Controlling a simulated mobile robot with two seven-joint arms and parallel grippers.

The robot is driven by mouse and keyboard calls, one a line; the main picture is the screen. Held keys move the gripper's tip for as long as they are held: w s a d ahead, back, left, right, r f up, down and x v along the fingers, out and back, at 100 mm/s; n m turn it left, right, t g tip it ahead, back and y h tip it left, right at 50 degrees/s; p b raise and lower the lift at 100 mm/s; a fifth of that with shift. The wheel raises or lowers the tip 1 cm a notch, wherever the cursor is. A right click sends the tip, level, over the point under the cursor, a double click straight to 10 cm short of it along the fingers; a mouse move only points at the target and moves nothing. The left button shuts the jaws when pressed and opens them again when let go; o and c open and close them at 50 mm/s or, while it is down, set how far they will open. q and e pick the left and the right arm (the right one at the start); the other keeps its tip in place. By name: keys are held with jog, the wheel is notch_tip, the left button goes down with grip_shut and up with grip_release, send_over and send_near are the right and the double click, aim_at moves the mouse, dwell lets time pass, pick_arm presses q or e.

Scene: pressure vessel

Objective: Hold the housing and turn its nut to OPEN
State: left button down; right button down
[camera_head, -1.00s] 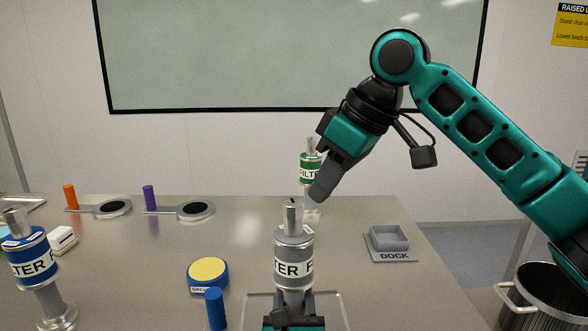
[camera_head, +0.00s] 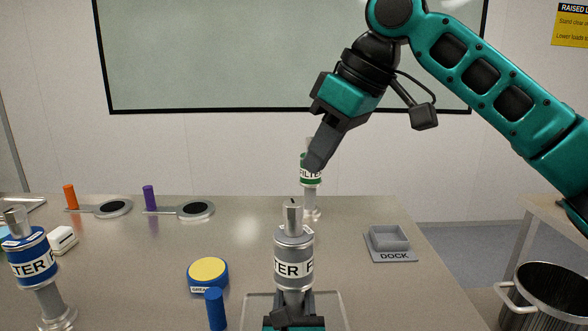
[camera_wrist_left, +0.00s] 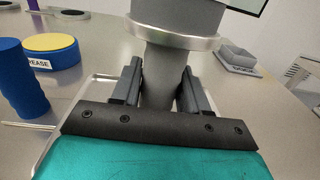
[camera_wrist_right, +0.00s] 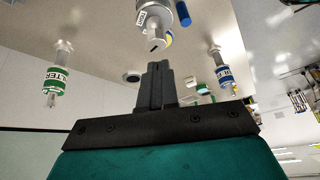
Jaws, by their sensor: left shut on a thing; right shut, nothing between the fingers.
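The grey filter housing (camera_head: 294,262) stands upright in front of me at the table's near side, with its metal nut (camera_head: 293,217) on top. My left gripper (camera_wrist_left: 160,88) is shut on the housing's lower stem, below its wide flange. My right gripper (camera_head: 312,163) is shut and empty, in the air above and behind the nut, apart from it. In the right wrist view the closed fingers (camera_wrist_right: 156,70) point toward the nut (camera_wrist_right: 156,42), with a gap between. A white label shows on the nut's collar, too small to read in the head view.
A green filter housing (camera_head: 311,171) stands behind and a blue one (camera_head: 32,258) at left. A grease tin (camera_head: 208,272) and blue cylinder (camera_head: 215,309) sit left of the grey housing. A grey dock (camera_head: 390,243) lies right. A pot (camera_head: 545,300) is at far right.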

pick_arm(q)
jog(key=shift+f, duration=0.3)
pick_arm(e)
notch_tip(320, 180, down, 7)
jog(key=shift+s, duration=0.2)
jog(key=shift+w+a, duration=0.1)
dwell(0.6)
jog(key=shift+w+d, duration=0.2)
jog(key=shift+w, duration=0.2)
dwell(0.6)
jog(key=shift+d, duration=0.1)
notch_tip(320, 180, up, 6)
jog(key=shift+d, duration=0.25)
dwell(0.5)
